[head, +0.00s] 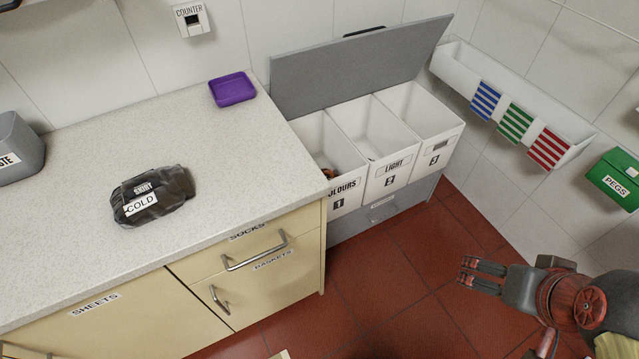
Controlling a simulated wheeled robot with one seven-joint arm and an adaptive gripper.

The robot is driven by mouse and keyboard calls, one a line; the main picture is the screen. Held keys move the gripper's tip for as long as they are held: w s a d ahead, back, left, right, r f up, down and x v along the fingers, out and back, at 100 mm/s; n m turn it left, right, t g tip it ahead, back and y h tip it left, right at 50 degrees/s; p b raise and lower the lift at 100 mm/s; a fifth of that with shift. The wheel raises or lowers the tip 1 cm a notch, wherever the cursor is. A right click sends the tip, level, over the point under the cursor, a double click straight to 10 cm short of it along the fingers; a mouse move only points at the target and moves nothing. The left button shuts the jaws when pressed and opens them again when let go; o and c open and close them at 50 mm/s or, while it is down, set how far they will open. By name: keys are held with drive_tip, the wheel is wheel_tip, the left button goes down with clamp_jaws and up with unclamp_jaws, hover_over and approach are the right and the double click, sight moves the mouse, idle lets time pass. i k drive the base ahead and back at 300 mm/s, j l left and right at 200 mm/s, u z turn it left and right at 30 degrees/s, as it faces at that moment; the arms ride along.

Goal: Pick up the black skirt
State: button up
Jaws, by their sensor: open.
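The black skirt (165,189) lies bunched and folded on the pale speckled countertop (90,140), left of the middle in the head view. It carries a "SKIRT" label and a white "COLD" tag. My gripper (464,272) is at the lower right, over the red tiled floor. It is open and empty, well to the right of the skirt and apart from it. Nothing hides the skirt.
A purple tray (233,88) sits at the counter's back edge. A grey waste bin (18,148) is far left. The skirt's surroundings are clear.

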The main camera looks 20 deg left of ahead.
sight(144, 198)
drive_tip(key=u, duration=2.35)
drive_tip(key=k+l+z, duration=0.45)
drive_tip(key=l+z, duration=0.15)
drive_tip(key=k+l+z, duration=0.15)
drive_tip(key=l+z, duration=0.15)
drive_tip(key=k+l+z, duration=0.1)
drive_tip(key=l+z, duration=0.2)
drive_tip(key=l, duration=0.1)
